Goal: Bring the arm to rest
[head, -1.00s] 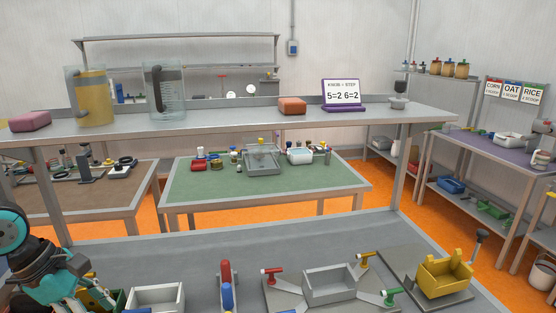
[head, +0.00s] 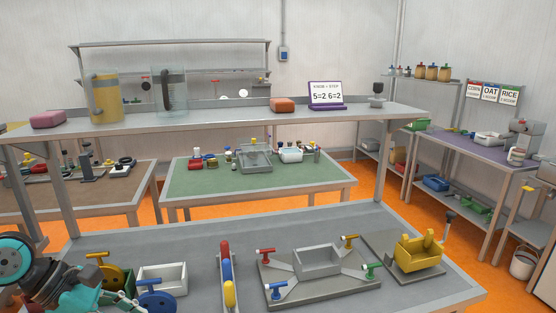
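My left arm (head: 48,285) enters at the bottom left corner, with a teal joint and a dark wrist section. Teal and white parts beyond the wrist run down to the bottom edge. I cannot make out the fingertips there, or whether they are open or shut. The arm is in front of the left end of the grey workbench (head: 200,245), close to a yellow round-topped piece (head: 113,280) and a blue one (head: 157,300). I cannot tell whether it touches them. My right arm and gripper are not in view.
A white open box (head: 163,279), an upright red-topped piece (head: 225,257), a grey bin (head: 317,261) among coloured-handled clamps and a yellow bin (head: 419,250) stand on the bench. A raised shelf (head: 225,118) with pitchers crosses behind. Grey benchtop behind them is clear.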

